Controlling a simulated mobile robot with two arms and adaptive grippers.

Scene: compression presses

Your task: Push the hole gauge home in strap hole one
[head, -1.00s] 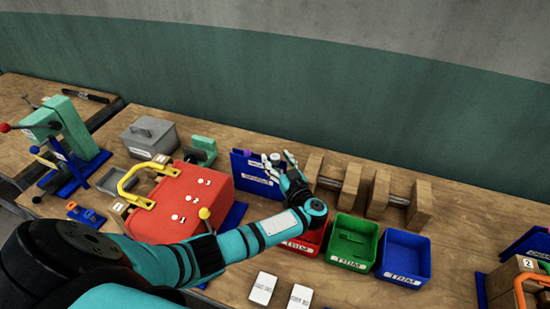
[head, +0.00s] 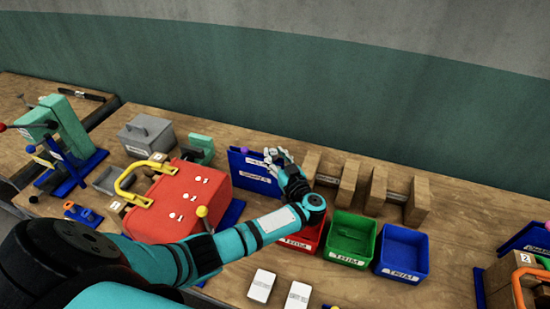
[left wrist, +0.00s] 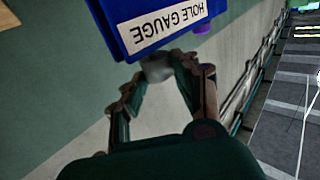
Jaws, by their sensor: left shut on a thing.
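My left gripper (head: 277,158) is at the right end of the blue holder (head: 238,165) at the back of the bench. In the left wrist view the holder (left wrist: 125,25) bears a label reading HOLE GAUGE, and my left gripper (left wrist: 158,70) is shut on a small grey piece (left wrist: 158,68) just beside it. This piece looks like part of the hole gauge; the rest is hidden. A purple knob (left wrist: 202,27) shows by the holder. The red press block (head: 215,202) has several numbered white spots on top; I cannot tell whether these are the strap holes. My right gripper is not in view.
Two white cards (head: 261,285) lie in front.

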